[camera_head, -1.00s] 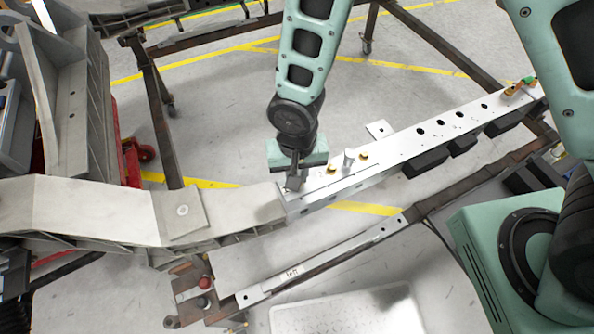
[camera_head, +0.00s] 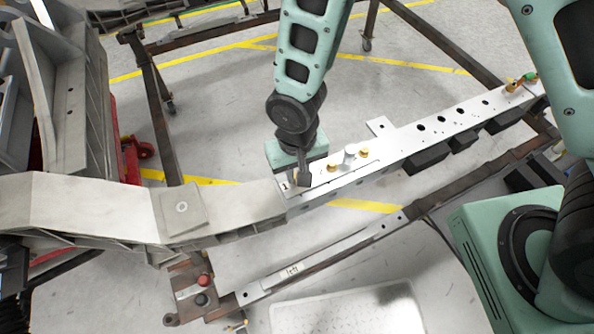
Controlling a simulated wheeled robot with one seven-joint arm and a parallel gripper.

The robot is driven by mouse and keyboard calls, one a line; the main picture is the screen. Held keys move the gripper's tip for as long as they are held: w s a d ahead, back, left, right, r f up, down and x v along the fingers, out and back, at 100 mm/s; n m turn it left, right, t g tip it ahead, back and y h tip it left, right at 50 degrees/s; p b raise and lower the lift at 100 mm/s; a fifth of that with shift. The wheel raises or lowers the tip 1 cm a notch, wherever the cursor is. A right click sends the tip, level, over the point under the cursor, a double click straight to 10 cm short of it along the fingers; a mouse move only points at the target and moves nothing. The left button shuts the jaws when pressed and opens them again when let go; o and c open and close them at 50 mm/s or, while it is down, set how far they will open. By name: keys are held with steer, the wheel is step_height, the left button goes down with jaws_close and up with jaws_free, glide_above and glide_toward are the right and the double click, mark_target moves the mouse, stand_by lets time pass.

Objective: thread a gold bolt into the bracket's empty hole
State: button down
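The bracket (camera_head: 395,146) is a long pale metal beam with several dark holes along its right half. Two gold bolts sit on its top, one gold bolt (camera_head: 331,167) nearer my gripper and another gold bolt (camera_head: 364,153) to its right. Between them stands a short silver cylinder (camera_head: 349,154). More gold shows at the bracket's far right end (camera_head: 512,87), beside a green part. My gripper (camera_head: 303,182) points down over the bracket's left end, left of the nearer bolt. Its fingertips are small and dark, so their opening and any bolt between them cannot be made out.
A wide grey beam (camera_head: 95,207) meets the bracket's left end. A dark steel frame (camera_head: 152,90) surrounds the area. A rail with a label (camera_head: 320,257) runs below the bracket. A white perforated plate (camera_head: 345,312) lies at the bottom. Open floor shows behind the bracket.

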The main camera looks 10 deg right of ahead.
steer(key=m, duration=0.6)
steer(key=shift+s+f+p, duration=0.15)
steer(key=shift+p, duration=0.2)
steer(key=m, duration=0.3)
steer(key=shift+f+m+p, duration=0.15)
steer(key=shift+m+p, duration=0.2)
steer(key=shift+m, duration=0.05)
steer(key=m+p, duration=0.1)
steer(key=m, duration=0.1)
steer(key=m+p, duration=0.1)
steer(key=shift+r+m, duration=0.2)
steer(key=shift+m, duration=0.2)
steer(key=m+p, duration=0.2)
steer(key=m, duration=0.1)
steer(key=shift+m, duration=0.4)
steer(key=m+p, duration=0.2)
steer(key=m, duration=0.3)
steer(key=m+p, duration=0.1)
steer(key=m, duration=0.1)
steer(key=shift+f, duration=0.35)
steer(key=c, duration=1.3)
jaws_free()
steer(key=shift+o, duration=0.2)
